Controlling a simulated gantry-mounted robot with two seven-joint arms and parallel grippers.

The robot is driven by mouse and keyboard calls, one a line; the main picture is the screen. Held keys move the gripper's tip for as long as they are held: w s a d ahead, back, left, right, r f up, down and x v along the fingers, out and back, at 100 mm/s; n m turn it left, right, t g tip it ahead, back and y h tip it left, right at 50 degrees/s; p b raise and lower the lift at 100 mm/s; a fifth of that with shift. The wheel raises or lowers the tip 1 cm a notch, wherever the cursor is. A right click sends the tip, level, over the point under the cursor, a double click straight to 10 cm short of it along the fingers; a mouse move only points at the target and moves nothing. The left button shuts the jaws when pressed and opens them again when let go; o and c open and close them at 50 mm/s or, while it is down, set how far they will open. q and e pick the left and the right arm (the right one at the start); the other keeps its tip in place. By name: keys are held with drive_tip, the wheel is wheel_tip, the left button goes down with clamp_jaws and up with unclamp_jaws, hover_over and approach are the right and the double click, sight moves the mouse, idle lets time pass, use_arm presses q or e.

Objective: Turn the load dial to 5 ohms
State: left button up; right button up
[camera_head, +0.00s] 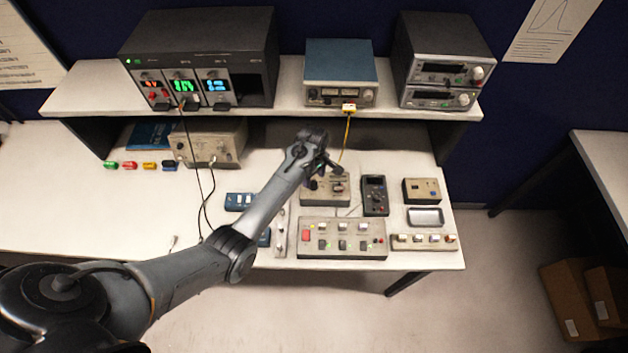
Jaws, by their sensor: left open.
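A beige box (325,200) with a dark knob (338,187) on its top stands mid-bench and seems to be the load box. The dial's scale and setting are too small to read. My left gripper (324,178) is above the box's far left part, beside the knob. It is open and its fingers look empty. The wrist hides part of the box's back edge, and I cannot tell whether a finger touches the box. My right gripper is out of view.
A switch panel (342,251) sits in front of the box and a handheld meter (375,196) to its right. A yellow cable (346,137) hangs behind from a blue-topped instrument (341,68) on the shelf. The bench's left part (60,205) is mostly clear.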

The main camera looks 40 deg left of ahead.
sight(314, 184)
use_arm(q)
drive_tip(key=shift+f, duration=1.65)
clamp_jaws()
